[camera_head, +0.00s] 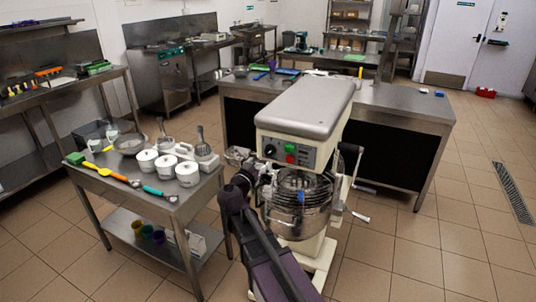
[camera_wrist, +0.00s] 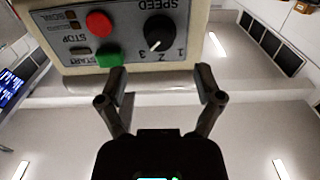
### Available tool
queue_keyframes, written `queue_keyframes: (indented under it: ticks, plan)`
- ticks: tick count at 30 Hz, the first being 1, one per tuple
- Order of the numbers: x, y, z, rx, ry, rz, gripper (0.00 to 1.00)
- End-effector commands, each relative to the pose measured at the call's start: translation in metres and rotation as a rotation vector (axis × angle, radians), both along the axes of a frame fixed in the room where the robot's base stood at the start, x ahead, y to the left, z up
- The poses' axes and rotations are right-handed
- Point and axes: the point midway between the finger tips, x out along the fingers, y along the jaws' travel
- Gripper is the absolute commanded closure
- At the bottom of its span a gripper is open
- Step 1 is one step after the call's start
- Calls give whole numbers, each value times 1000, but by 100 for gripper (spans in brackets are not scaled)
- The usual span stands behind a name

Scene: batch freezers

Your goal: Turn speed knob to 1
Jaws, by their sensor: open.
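The black speed knob (camera_wrist: 160,31) is on the mixer's control panel (camera_wrist: 115,30), which appears upside down in the wrist view. Its white pointer line slants down-left in that view, toward the 3 side of the 1-2-3 marks. A red button (camera_wrist: 99,24) and a green button (camera_wrist: 109,55) sit left of it there. My gripper (camera_wrist: 160,82) is open and empty, its fingers apart below the panel's edge in the picture, and the knob is not between them. In the head view the knob (camera_head: 270,150) is on the front of the cream mixer (camera_head: 305,105).
The steel bowl and wire guard (camera_head: 300,190) are below the panel. A steel table (camera_head: 160,205) with white pots (camera_head: 188,173) and utensils stands left. A steel counter (camera_head: 410,105) is behind the mixer.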

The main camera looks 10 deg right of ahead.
Motion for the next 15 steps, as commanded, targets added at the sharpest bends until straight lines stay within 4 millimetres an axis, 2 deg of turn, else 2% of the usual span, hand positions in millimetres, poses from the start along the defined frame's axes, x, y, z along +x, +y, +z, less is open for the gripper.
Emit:
queue_keyframes:
  ticks: [1, 6, 15]
  plan:
    - [9, -5, 0, 0, 0, -3, 15]
    - [30, -20, 0, 0, 0, -2, 15]
    - [55, -38, 0, 0, 0, 0, 15]
